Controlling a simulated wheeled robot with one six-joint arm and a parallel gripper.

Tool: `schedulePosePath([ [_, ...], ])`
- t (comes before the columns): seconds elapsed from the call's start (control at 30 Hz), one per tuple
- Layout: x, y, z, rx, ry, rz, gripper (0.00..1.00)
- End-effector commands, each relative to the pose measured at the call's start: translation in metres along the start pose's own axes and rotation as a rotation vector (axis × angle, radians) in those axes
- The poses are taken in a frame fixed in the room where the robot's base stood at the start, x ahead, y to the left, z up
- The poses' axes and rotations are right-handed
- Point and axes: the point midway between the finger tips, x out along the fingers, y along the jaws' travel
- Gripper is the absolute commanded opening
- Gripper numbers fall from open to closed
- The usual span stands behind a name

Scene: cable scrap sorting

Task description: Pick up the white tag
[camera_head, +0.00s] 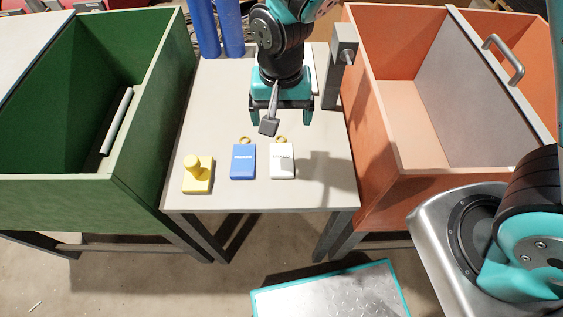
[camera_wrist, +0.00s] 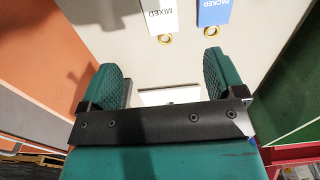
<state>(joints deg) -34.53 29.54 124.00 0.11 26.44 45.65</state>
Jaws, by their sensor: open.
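The white tag (camera_head: 282,163) lies flat near the front of the table, with a brass ring at its far end. In the wrist view the white tag (camera_wrist: 159,14) reads "MIXED" and is cut off by the top edge. My gripper (camera_head: 280,113) is above the table, farther back than the tag and apart from it. In the wrist view my gripper (camera_wrist: 160,75) has its teal fingers wide apart, with no tag between them. The tag's ring lies beyond the fingertips.
A blue tag (camera_head: 243,162) lies just left of the white one, and a yellow block with a knob (camera_head: 198,175) farther left. A green bin (camera_head: 75,200) flanks the table at left, an orange bin (camera_head: 375,150) at right. Blue cylinders (camera_head: 217,28) and a grey post (camera_head: 337,75) stand behind.

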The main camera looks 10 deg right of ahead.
Motion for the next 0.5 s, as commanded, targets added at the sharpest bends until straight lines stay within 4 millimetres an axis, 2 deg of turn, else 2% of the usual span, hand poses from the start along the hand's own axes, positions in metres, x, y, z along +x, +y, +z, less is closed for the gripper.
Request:
schedulePosePath([
  [0.03,0.015,0.001,0.001,0.0,-0.005,0.005,0.88],
  [0.2,0.053,0.001,0.001,-0.001,-0.005,0.004,0.88],
  [0.33,0.073,0.001,0.001,-0.001,-0.003,0.001,0.88],
  [0.5,0.084,0.001,0.001,-0.002,-0.002,-0.001,0.88],
])
